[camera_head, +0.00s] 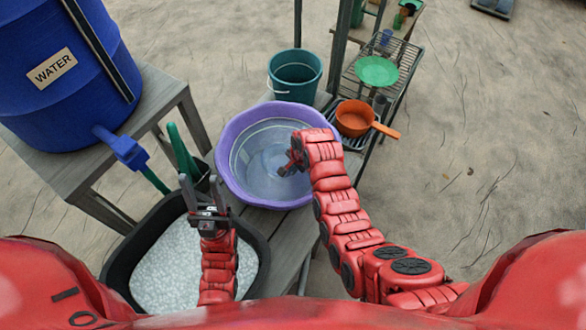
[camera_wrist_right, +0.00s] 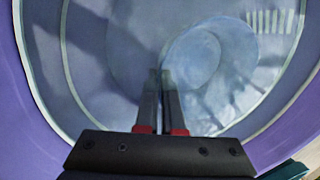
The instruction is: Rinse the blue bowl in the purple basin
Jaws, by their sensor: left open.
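The purple basin (camera_head: 228,140) holds clear water and stands on the wooden bench; its wall also fills the sides of the right wrist view (camera_wrist_right: 35,120). My right gripper (camera_head: 285,168) reaches down inside it. In the wrist view, the fingers (camera_wrist_right: 160,75) are close together at the left edge of a round, pale blue bowl (camera_wrist_right: 215,60) and appear shut on its rim. The bowl is low in the basin, blurred by water and reflections. In the head view it is hard to tell from the water. My left gripper (camera_head: 201,188) is open and empty above the black tub.
The black tub (camera_head: 115,262) with pale speckled contents is left of the basin. A blue WATER barrel (camera_head: 70,90) with a tap (camera_head: 122,147) stands back left. A teal bucket (camera_head: 295,72) is behind the basin. An orange pan (camera_head: 354,117) and green plate (camera_head: 377,71) are at right.

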